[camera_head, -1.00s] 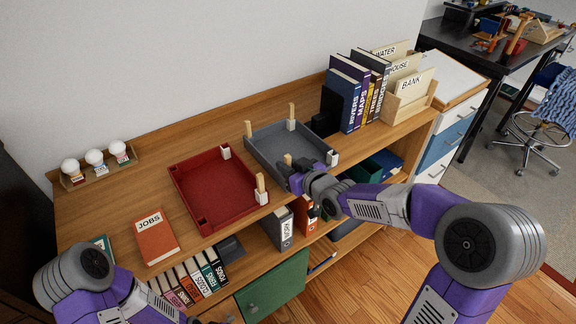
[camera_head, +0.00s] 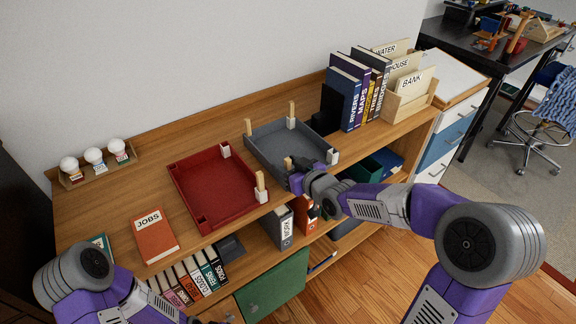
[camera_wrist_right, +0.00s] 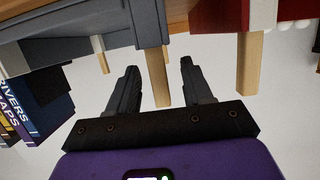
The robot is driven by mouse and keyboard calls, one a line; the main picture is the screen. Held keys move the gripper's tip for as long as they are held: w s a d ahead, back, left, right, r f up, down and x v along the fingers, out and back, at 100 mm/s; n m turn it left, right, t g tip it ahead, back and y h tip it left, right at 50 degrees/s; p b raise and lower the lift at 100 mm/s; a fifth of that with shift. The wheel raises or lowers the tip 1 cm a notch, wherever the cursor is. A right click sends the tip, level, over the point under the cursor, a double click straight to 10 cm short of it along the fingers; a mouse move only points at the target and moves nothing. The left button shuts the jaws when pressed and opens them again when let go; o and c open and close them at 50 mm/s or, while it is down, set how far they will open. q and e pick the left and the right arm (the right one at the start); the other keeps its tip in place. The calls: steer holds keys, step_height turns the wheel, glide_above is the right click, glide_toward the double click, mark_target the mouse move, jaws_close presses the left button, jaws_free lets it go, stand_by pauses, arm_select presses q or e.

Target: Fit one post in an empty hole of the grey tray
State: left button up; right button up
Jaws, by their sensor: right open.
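The grey tray (camera_head: 262,152) lies on the shelf top, with light wooden posts upright at its left corner (camera_head: 248,128) and back corner (camera_head: 291,109). Its right corner has a white block (camera_head: 333,157) with no post showing. My right gripper (camera_head: 290,164) is at the tray's front corner. In the right wrist view, my right gripper (camera_wrist_right: 158,80) is open, and a post (camera_wrist_right: 160,78) at the grey tray's corner (camera_wrist_right: 140,22) shows between its spread fingers. I cannot tell whether the fingers touch it. My left arm shows at lower left; its gripper is out of view.
Books (camera_head: 345,95) and a wooden file box (camera_head: 408,104) stand behind right. An orange book (camera_head: 155,236) lies at left.

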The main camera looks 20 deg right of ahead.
steer(key=p+v, duration=0.2)
steer(key=v, duration=0.4)
steer(key=shift+s+r, duration=0.15)
steer(key=shift+r, duration=0.05)
steer(key=shift+s+d, duration=0.2)
steer(key=shift+s, duration=0.35)
